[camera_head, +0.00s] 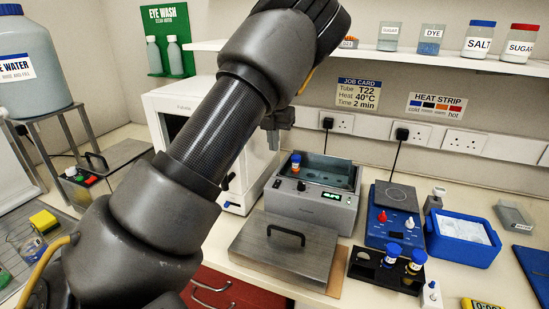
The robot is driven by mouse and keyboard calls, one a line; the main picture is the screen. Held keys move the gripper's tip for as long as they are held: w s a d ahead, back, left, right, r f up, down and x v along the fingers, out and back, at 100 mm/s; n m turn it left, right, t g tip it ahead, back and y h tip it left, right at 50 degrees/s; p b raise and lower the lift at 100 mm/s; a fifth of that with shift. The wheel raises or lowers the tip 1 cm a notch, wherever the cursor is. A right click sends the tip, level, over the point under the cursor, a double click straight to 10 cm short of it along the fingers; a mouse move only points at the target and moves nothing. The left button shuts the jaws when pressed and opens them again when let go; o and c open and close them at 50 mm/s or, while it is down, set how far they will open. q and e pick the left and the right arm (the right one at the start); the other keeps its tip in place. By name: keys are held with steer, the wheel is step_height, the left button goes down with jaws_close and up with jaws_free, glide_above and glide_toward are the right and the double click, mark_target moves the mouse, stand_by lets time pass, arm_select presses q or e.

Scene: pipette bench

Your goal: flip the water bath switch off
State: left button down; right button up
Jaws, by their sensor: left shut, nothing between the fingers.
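The water bath (313,209) is a grey box at the centre of the bench, its lid off. Its front panel has a black knob (301,186), a lit green display (331,196) and a small dark part at its left end that may be the switch; it is too small to tell its position. My right gripper is not in view.
The bath's flat lid (260,258) with a black handle lies in front. To the right are a blue hotplate unit (382,235), a black tube rack (372,272) and a blue ice tub (462,250). A white cabinet (165,105) stands behind my left arm, under a shelf (440,57).

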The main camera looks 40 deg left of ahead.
arm_select(q)
steer(key=shift+s+r, duration=0.1)
steer(key=shift+r, duration=0.35)
